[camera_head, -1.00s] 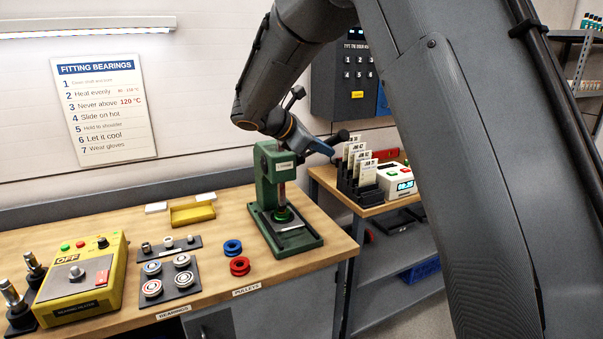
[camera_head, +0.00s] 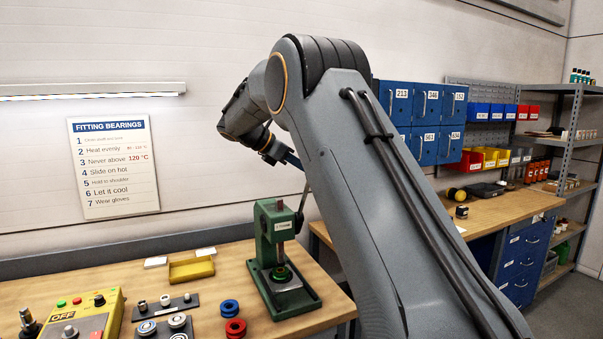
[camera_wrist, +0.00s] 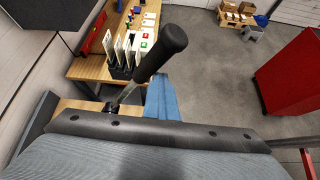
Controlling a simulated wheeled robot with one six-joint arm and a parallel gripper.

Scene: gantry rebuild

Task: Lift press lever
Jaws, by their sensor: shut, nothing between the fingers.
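The green press (camera_head: 267,232) stands upright on the workbench. Its thin metal lever (camera_head: 301,202) rises steeply from the right of the press head, and its upper end is hidden behind my arm in the head view. In the wrist view the lever's black grip (camera_wrist: 163,53) slants up to the right, on a thin rod running down to the left. My gripper (camera_head: 293,161) is above the press head, by the lever. Its blue fingers (camera_wrist: 160,97) are shut with nothing between them, just below the grip in the wrist view. I cannot tell whether they touch the lever.
Red and blue pulleys (camera_head: 235,328), a yellow tray (camera_head: 191,270) and a yellow heater box (camera_head: 85,318) are on the bench left of the press. A card rack (camera_wrist: 122,52) stands on the side table. A red cabinet (camera_wrist: 290,72) is at the right; open floor lies between.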

